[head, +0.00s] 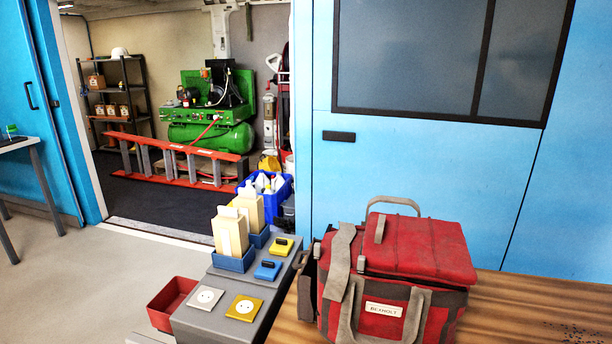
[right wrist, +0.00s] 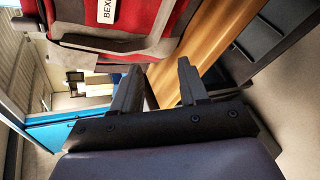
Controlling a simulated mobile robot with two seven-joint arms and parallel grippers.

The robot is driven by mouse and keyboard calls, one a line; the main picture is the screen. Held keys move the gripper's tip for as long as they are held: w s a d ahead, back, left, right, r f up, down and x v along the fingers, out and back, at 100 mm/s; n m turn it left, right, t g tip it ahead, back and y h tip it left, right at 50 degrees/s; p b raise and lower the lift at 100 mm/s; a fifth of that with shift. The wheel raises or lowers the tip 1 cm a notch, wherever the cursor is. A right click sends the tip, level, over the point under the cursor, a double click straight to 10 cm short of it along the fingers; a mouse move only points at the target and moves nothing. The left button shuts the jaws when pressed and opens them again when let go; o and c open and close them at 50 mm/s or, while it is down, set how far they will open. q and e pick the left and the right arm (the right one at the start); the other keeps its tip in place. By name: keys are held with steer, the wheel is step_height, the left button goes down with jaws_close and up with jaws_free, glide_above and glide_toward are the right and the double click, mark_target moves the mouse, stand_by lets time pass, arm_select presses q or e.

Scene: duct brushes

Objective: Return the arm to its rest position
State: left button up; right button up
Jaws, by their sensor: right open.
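My right gripper (right wrist: 158,76) is open in the right wrist view, with nothing between its two fingers. A red and grey tool bag (right wrist: 135,25) fills the top of that view beyond the fingers, apart from them as far as I can tell. In the head view the same bag (head: 415,250) stands on the wooden table at the lower right. Neither of my arms shows in the head view, and my left gripper is in neither view.
Behind, an open doorway shows a green compressor (head: 210,125).

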steer(key=s+d+f+m+g+y, duration=0.1)
steer(key=s+d+f+m, duration=0.2)
steer(key=s+m, duration=0.6)
steer(key=s+d+f+m+g+y+p, duration=0.1)
steer(key=s+d+f+m+y, duration=0.1)
steer(key=s+m, duration=0.8)
steer(key=d+f+m, duration=0.1)
steer(key=d, duration=0.1)
steer(key=shift+d+f, duration=0.25)
steer(key=shift+d, duration=0.15)
steer(key=shift+s, duration=0.1)
